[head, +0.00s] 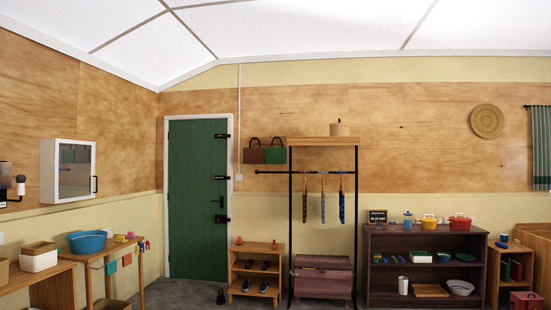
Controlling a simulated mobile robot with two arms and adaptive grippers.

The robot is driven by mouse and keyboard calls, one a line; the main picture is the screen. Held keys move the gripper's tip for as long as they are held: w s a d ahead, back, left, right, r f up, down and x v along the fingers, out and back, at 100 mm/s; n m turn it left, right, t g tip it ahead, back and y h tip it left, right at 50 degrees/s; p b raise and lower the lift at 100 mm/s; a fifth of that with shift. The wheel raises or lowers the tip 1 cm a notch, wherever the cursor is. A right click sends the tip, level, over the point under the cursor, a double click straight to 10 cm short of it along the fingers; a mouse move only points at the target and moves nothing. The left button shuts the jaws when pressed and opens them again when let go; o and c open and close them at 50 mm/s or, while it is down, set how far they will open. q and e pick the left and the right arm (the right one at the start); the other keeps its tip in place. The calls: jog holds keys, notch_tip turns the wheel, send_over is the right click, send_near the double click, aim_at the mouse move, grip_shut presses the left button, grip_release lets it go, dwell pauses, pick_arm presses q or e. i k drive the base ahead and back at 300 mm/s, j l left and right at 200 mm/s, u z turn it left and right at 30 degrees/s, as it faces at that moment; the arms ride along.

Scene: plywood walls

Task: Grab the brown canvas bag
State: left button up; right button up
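A brown bag (254,154) hangs high on the far plywood wall, just right of the green door, with its dark handles pointing up. A green bag (275,154) hangs right beside it, close to the left post of the black clothes rack. At this distance I cannot tell the brown bag's material. Neither of my grippers is in view.
The green door (198,198) is shut. Below the bags stands a small wooden shoe shelf (257,250). The clothes rack (291,220) stands over a brown chest (322,281). A dark shelf (424,243) is right.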

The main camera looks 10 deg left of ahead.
aim_at(250, 155)
jog(key=i+j+u, duration=0.25)
jog(key=i+u, duration=0.25)
jog(key=i, duration=0.2)
jog(key=i+j+u, duration=0.1)
jog(key=i+u, duration=0.25)
jog(key=i, duration=4.4)
jog(key=i+z, duration=0.2)
jog(key=i, duration=0.35)
jog(key=i+j+z, duration=0.2)
jog(key=i, duration=0.3)
jog(key=i+j+z, duration=0.25)
jog(key=i, duration=0.25)
